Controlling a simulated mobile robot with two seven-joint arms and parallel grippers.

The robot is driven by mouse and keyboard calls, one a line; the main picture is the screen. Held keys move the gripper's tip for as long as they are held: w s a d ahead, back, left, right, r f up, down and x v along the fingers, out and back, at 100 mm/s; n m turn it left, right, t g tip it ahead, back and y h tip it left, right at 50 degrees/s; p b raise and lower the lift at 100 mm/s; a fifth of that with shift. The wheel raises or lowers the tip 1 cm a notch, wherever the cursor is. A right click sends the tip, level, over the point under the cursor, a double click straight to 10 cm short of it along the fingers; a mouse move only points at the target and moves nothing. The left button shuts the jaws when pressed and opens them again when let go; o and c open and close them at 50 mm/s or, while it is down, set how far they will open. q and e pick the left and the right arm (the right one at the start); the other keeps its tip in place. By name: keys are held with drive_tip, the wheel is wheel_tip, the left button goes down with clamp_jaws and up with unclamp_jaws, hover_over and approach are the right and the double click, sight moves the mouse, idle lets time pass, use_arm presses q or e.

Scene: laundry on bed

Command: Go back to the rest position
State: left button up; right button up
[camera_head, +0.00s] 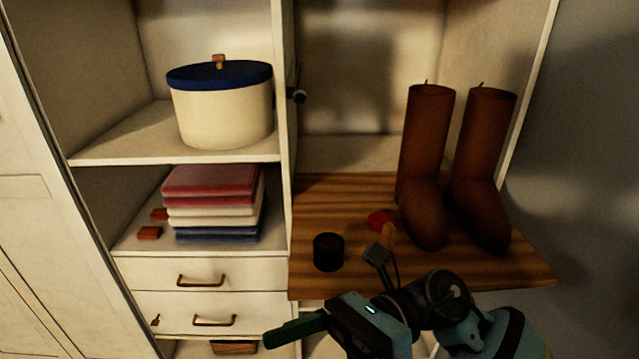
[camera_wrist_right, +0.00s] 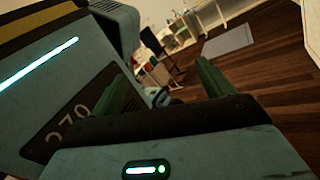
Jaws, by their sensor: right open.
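My right gripper (camera_head: 270,340) reaches in from the lower right in the head view, in front of the wardrobe (camera_head: 285,190). Its green fingers point left, and it touches nothing that I can see. In the right wrist view the right gripper (camera_wrist_right: 162,88) has its two green fingers spread apart with nothing between them. Part of my own blue-grey arm fills the left of that view. My left gripper shows in neither view.
A wooden shelf (camera_head: 325,198) bears brown boots (camera_head: 424,150), a black cup (camera_head: 328,252) and a small red object (camera_head: 380,220). To the left are a lidded pot (camera_head: 222,115), folded cloths (camera_head: 213,204) and drawers (camera_head: 205,268). Wooden floor (camera_wrist_right: 270,75) shows beyond the fingers.

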drive_tip(key=w+d+f+m+t+y, duration=0.1)
drive_tip(key=w+d+m+t+y, duration=0.2)
drive_tip(key=m+t, duration=0.5)
drive_tip(key=w+f+m+t+y, duration=0.1)
drive_tip(key=w+m+t+y, duration=0.4)
drive_tip(key=m, duration=0.6)
drive_tip(key=d+f+m+t+h+p, duration=0.1)
drive_tip(key=d+f+m+t+h, duration=0.3)
drive_tip(key=f+m+t+h, duration=0.45)
drive_tip(key=d+f+m+t+h, duration=0.4)
drive_tip(key=f+m+t+h, duration=0.1)
drive_tip(key=m, duration=0.7)
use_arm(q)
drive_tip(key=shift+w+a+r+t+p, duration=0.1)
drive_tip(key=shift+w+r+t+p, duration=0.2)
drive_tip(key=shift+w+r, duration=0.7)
use_arm(e)
drive_tip(key=s+d+f+m+g+h, duration=0.4)
drive_tip(key=s+d+f+m, duration=0.1)
drive_tip(key=s+f, duration=0.5)
drive_tip(key=s+d+f+m+g+h, duration=0.5)
drive_tip(key=s+f+m, duration=0.3)
drive_tip(key=s+f, duration=0.3)
wheel_tip(320, 180, down, 4)
drive_tip(key=shift+d+r, duration=0.1)
drive_tip(key=shift+d, duration=0.4)
